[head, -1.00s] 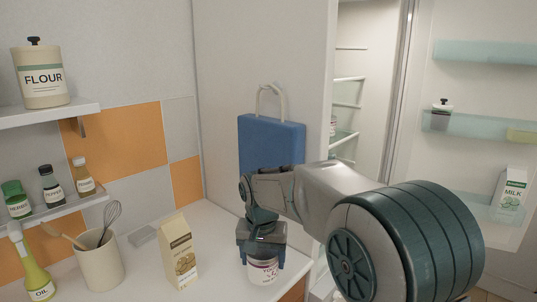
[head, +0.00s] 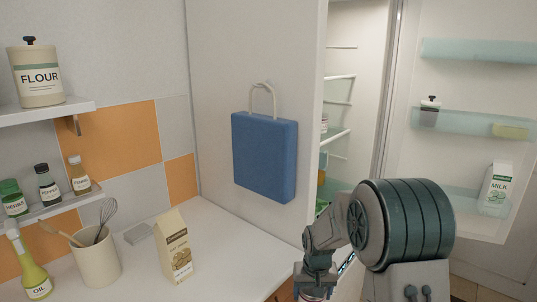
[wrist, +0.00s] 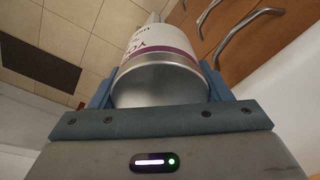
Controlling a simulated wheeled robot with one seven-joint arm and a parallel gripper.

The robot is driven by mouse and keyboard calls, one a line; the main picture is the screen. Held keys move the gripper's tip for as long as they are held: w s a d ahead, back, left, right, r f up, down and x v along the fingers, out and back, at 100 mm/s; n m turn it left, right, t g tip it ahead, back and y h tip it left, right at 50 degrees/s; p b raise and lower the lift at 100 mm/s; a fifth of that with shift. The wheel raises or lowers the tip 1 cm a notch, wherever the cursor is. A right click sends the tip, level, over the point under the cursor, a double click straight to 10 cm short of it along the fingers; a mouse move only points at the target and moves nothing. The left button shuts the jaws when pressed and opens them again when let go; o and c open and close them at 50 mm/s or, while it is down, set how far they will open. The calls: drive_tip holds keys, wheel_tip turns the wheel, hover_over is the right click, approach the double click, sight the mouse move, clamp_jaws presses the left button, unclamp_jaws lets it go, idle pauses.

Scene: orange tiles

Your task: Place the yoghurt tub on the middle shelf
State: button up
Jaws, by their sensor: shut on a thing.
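My gripper (head: 318,276) is low in the head view, in front of the counter's right end. It is shut on the yoghurt tub (wrist: 160,55), white with a purple band and lettering, which sits between the blue fingers in the wrist view. In the head view only a sliver of the tub (head: 312,294) shows at the bottom edge. The open fridge is behind my arm, with glass shelves (head: 335,136) partly visible past the white side panel. Its lower shelves are largely hidden by the panel and my arm.
The fridge door (head: 460,60) stands open at right, its racks holding a jar (head: 430,112), a yellow-green block (head: 510,131) and a milk carton (head: 496,188). The side panel (head: 300,60) bears a blue bag (head: 265,155). A carton (head: 174,246) and utensil pot (head: 97,262) stand on the counter.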

drive_tip(key=shift+s+d+f, duration=0.25)
drive_tip(key=shift+d+f, duration=0.9)
drive_tip(key=shift+d, duration=0.05)
drive_tip(key=s+f, duration=0.4)
drive_tip(key=f, duration=0.2)
drive_tip(key=shift+s+d, duration=0.15)
drive_tip(key=shift+s, duration=0.1)
drive_tip(key=shift+s, duration=0.1)
